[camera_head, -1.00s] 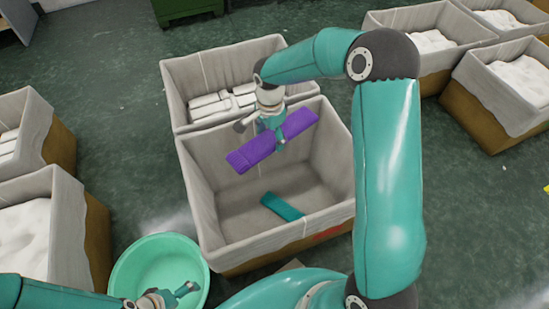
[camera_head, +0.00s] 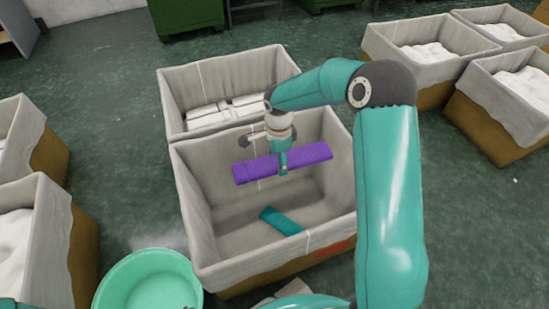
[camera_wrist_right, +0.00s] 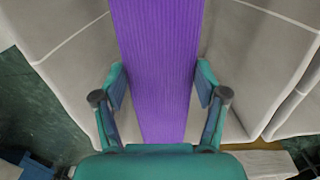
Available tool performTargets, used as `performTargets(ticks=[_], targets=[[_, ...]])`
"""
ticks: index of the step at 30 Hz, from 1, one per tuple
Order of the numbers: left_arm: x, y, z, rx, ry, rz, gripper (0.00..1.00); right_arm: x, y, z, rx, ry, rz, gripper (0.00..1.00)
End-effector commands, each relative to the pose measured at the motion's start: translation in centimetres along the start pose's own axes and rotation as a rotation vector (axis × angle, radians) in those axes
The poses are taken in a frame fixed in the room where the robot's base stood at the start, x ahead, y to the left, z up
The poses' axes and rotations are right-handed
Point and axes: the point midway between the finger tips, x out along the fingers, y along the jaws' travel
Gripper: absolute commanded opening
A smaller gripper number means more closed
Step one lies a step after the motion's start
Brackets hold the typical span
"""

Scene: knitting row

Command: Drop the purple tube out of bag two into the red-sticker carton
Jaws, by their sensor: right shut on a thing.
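The purple tube (camera_head: 255,169) is a flat ribbed strip, held crosswise inside the mouth of the front carton (camera_head: 190,205). That carton is lined in grey and has a red mark (camera_head: 333,250) on its front right side, partly behind my arm. My right gripper (camera_head: 283,163) points down and is shut on the tube near its middle, above the carton floor. In the right wrist view the tube (camera_wrist_right: 157,65) runs between the two fingers, with pale carton lining on both sides. A teal strip (camera_head: 282,220) lies on the carton floor. My left gripper is out of view.
A second carton (camera_head: 175,97) with white folded pieces adjoins behind. A green basin (camera_head: 148,283) stands at the front left. Cartons with white contents stand at the left (camera_head: 50,215) and the right (camera_head: 497,115). My right arm covers the carton's right side.

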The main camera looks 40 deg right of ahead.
Motion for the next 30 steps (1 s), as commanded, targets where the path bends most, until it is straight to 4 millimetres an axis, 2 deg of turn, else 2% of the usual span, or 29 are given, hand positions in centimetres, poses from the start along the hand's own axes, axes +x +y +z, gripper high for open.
performTargets(ticks=[9, 10, 15, 25, 30], targets=[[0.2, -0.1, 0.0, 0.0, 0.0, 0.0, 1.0, 0.3, 0.0, 0.1, -0.001, 0.0, 0.0, 0.48], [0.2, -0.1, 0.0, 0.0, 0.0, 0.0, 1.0, 0.3, 0.0, 0.1, -0.001, 0.0, 0.0, 0.75], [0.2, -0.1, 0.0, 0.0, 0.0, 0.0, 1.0, 0.3, 0.0, 0.1, -0.002, 0.0, 0.0, 1.0], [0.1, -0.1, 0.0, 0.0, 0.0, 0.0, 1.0, 0.3, 0.0, 0.1, -0.002, 0.0, 0.0, 1.0], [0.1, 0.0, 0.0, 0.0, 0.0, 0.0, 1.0, -0.9, -0.1, 0.1, -0.002, -0.001, -0.003, 1.0]])
